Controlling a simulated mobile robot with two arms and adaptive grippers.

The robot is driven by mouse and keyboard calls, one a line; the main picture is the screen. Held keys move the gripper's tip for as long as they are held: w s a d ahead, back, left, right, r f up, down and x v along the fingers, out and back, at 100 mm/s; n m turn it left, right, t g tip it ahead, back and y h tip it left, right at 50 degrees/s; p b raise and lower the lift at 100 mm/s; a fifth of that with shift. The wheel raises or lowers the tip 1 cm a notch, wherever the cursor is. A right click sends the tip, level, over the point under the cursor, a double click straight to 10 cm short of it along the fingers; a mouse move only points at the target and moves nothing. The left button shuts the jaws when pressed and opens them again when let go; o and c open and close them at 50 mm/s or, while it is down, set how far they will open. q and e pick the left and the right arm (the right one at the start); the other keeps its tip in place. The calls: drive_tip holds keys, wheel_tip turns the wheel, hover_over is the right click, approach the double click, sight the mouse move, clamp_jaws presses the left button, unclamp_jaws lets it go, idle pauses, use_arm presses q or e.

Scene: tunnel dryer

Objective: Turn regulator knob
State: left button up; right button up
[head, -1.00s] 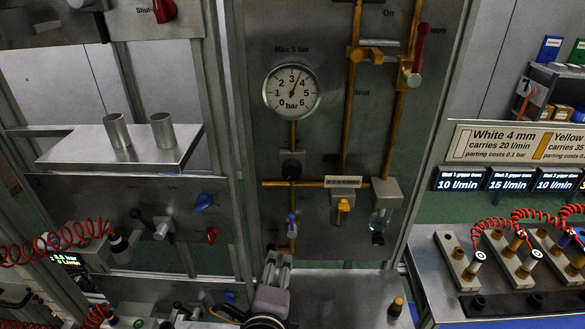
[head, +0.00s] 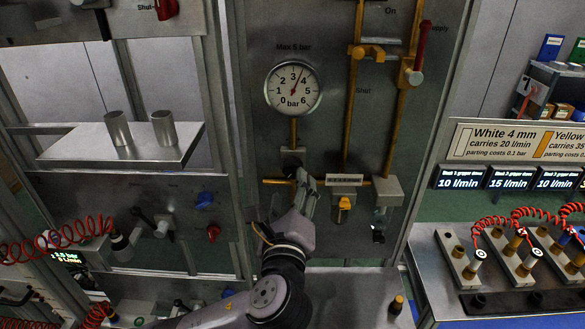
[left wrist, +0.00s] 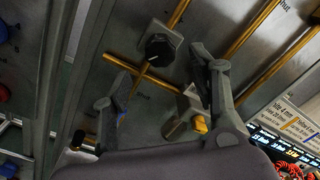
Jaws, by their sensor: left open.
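The regulator knob is a dark round knob (left wrist: 158,47) on a square grey block at a brass pipe crossing, in the left wrist view. In the head view its block (head: 292,156) is under the pressure gauge (head: 293,88); my gripper partly covers the spot. The gauge needle points a little past 3 bar. My left gripper (head: 304,182) is just below the knob in the head view. In the left wrist view the fingers of my left gripper (left wrist: 163,72) are spread, with the knob beyond them and nothing between the tips. My right gripper is not seen.
A filter with a yellow bottom (head: 344,204) and a clear-bowled unit (head: 382,212) sit right of my gripper. Brass pipes (head: 347,110) and a red lever (head: 421,48) are on the panel. A steel shelf with two cups (head: 80,150) stands left.

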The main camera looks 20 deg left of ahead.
sight(293, 173)
use_arm(q)
drive_tip(key=p+x, duration=0.1)
drive_tip(key=x, duration=0.5)
drive_tip(key=shift+w+p, duration=0.25)
drive_tip(key=shift+p, duration=0.1)
drive_tip(key=c, duration=1.2)
drive_tip(key=shift+o, duration=0.2)
